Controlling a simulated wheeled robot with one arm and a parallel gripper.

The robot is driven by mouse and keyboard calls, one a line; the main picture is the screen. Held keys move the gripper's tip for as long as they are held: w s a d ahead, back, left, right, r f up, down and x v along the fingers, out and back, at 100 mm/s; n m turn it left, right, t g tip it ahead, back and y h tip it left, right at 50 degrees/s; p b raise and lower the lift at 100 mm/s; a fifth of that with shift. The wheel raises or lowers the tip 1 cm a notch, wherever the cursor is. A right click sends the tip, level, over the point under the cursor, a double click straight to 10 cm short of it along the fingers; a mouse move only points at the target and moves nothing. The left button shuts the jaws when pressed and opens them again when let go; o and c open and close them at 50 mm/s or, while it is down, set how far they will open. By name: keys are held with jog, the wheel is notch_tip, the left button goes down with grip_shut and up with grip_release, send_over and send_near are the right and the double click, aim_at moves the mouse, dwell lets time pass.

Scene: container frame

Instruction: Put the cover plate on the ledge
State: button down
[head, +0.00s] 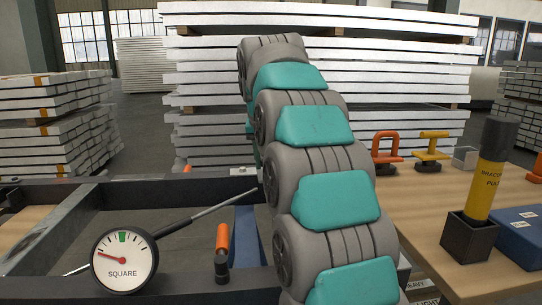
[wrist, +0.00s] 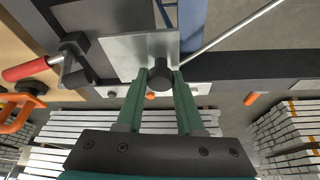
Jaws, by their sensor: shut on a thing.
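In the wrist view my gripper (wrist: 160,80) has its two green fingers closed on the round black knob (wrist: 160,79) of a grey square metal plate, the cover plate (wrist: 122,54). The plate lies against or just over the dark frame beam (wrist: 240,72); I cannot tell whether it touches. A pale strip with holes (wrist: 200,88) runs along the beam beside the fingers; I cannot tell whether this is the ledge. In the head view my arm hides the gripper and the plate.
A dial marked SQUARE (head: 124,262) stands front left, its red needle left of the green mark. A thin rod (head: 205,206) crosses the frame opening. A red-handled clamp (wrist: 30,68) is near the plate. Clamps, a yellow-black cylinder (head: 488,175) and a blue box (head: 522,238) occupy the right bench.

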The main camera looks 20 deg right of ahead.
jog(key=shift+w, duration=0.15)
jog(key=shift+f+b, duration=1.45)
jog(key=shift+f, duration=0.75)
jog(key=shift+d+f, duration=0.1)
jog(key=shift+f, duration=0.1)
jog(key=shift+s+d, duration=0.3)
jog(key=shift+d, duration=0.45)
jog(key=shift+s+d, duration=0.25)
jog(key=shift+d, duration=0.5)
jog(key=shift+s+d+f, duration=0.15)
jog(key=shift+d, duration=0.5)
jog(key=shift+a+f+b, duration=0.1)
jog(key=shift+f+b, duration=0.35)
jog(key=shift+f, duration=0.15)
jog(key=shift+f, duration=0.35)
jog(key=shift+c, duration=2.3)
grip_release()
